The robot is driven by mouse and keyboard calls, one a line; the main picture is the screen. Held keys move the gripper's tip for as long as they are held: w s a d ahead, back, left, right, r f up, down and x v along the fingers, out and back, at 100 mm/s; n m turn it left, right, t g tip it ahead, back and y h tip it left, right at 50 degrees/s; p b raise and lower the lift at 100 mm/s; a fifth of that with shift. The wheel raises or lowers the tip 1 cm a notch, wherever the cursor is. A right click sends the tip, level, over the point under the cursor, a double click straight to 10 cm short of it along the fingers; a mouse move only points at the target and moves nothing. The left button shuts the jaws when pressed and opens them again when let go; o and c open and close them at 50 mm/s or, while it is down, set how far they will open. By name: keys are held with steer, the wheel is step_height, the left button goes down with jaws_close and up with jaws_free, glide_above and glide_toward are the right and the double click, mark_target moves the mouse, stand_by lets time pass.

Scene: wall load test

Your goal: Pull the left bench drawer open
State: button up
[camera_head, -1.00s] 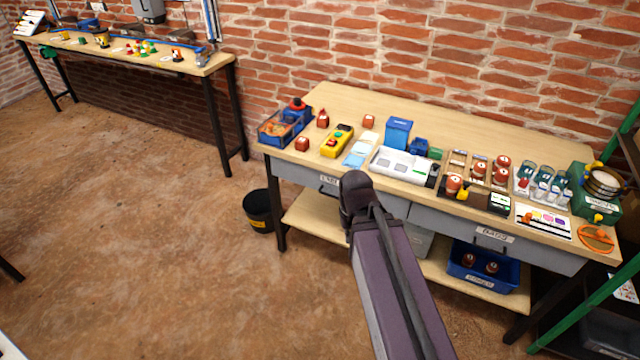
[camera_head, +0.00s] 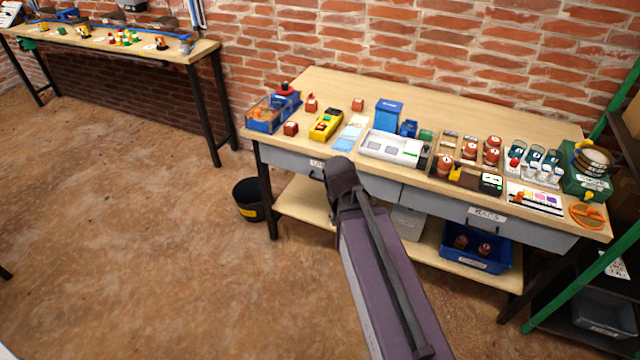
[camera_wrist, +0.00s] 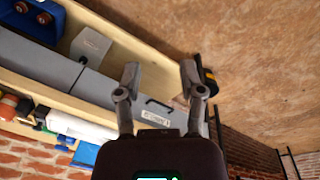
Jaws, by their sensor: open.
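The left bench drawer (camera_head: 284,157) has a grey front under the bench top and looks shut, flush with the right drawer. My arm hides part of it in the head view, including most of its label and handle. In the wrist view, which looks upside down, the left drawer front (camera_wrist: 112,98) shows a white label and a dark bar handle (camera_wrist: 160,104). My gripper (camera_wrist: 160,76) is open and empty, its two fingers spread on either side of the handle in the picture. It appears apart from the handle; the exact gap is unclear. The head view hides my fingers.
The right drawer (camera_head: 480,216), labelled, sits beside it. The bench top (camera_head: 450,105) is crowded with small items along its front. A lower shelf (camera_head: 300,205) holds a blue bin (camera_head: 475,250). A black bucket (camera_head: 249,200) stands by the left leg. The floor in front is clear.

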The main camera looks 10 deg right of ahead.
steer(key=w+d+f+n+t+h+b, duration=0.1)
steer(key=w+d+f+t+h+b, duration=0.15)
steer(key=w+f+b, duration=0.4)
steer(key=n+t+h+b, duration=0.5)
steer(key=n+t+b, duration=0.5)
steer(key=b, duration=1.5)
glide_toward(321, 180)
steer(key=s+a, duration=0.2)
steer(key=s, duration=0.1)
steer(key=shift+w+a+r, duration=0.15)
steer(key=shift+w, duration=0.1)
steer(key=b+x, duration=0.3)
steer(key=x, duration=1)
steer(key=shift+w+d, duration=0.15)
steer(key=shift+d, duration=0.3)
jaws_close()
